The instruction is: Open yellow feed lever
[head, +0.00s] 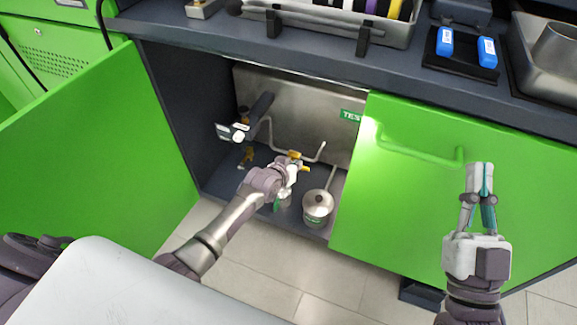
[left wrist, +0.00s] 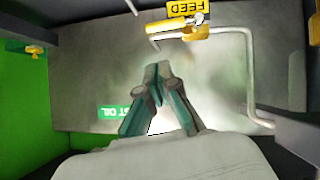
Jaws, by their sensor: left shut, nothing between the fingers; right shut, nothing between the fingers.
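The yellow feed lever (left wrist: 165,28) shows at the top of the left wrist view, beside a yellow FEED tag (left wrist: 190,8) that reads upside down there. In the head view, yellow (head: 294,154) shows just beyond my left gripper (head: 290,164), which partly hides it. My left gripper reaches into the open cabinet. In the left wrist view its fingers (left wrist: 157,72) are shut and empty, with the lever apart beyond the tips. My right gripper (head: 480,166) is shut and empty in front of the closed green door.
A green door (head: 90,150) stands open at the left. Bent pipes (head: 300,152) run across the steel back panel (head: 300,100). A metal can (head: 318,206) stands on the cabinet floor right of my left gripper. The closed green door (head: 400,210) bounds the opening on the right.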

